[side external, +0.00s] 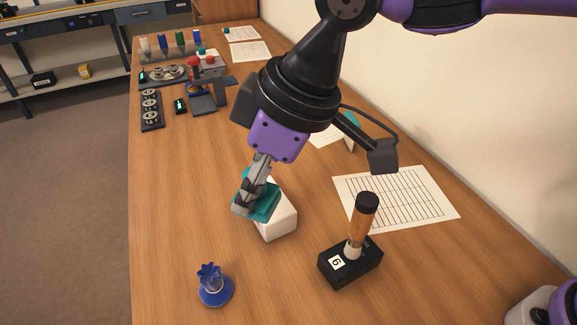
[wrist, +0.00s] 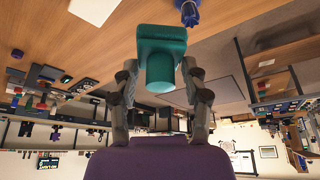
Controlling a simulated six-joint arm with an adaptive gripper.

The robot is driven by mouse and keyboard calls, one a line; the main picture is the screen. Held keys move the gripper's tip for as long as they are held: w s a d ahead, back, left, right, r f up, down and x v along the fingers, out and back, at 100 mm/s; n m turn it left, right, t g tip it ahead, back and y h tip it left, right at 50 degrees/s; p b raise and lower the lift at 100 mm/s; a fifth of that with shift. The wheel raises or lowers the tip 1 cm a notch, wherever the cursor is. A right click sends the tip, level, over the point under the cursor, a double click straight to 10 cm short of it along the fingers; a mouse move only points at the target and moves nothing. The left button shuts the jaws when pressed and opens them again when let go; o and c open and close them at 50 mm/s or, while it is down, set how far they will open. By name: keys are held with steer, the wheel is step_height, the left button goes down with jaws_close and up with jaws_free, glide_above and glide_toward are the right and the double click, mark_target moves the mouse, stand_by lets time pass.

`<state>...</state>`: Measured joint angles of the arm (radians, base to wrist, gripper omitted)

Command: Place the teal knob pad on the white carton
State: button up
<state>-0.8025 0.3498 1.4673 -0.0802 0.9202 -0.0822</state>
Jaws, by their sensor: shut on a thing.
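The teal knob pad (side external: 262,203) is in my gripper (side external: 251,192), whose fingers point down in the side view. In the wrist view the pad's round knob (wrist: 166,72) sits between the two fingertips (wrist: 160,80), with its wider block beyond. The white carton (side external: 277,222) stands on the table, and the pad overlaps its upper left part in the side view. Much of the carton's top is hidden by the pad. I cannot tell whether the pad touches the carton or hangs just above it.
A brush with a wooden handle (side external: 362,222) stands in a black block (side external: 350,264) to the right. A printed sheet (side external: 400,198) lies behind the brush. Several tools and trays stand at the far end; the table's left middle is clear.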

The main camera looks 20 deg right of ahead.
steer(key=w+d+f, duration=0.1)
steer(key=w+f, duration=0.1)
steer(key=w, duration=0.1)
steer(key=w+d+f, duration=0.1)
steer(key=w+f, duration=0.1)
steer(key=w, duration=0.1)
steer(key=w+d+f, duration=0.2)
steer(key=w, duration=0.1)
steer(key=shift+w+f, duration=0.1)
steer(key=shift+w, duration=0.05)
steer(key=shift+w+f, duration=0.1)
steer(key=shift+f, duration=1.9)
steer(key=shift+f, duration=0.1)
steer(key=o, duration=1.1)
steer(key=shift+o, duration=0.2)
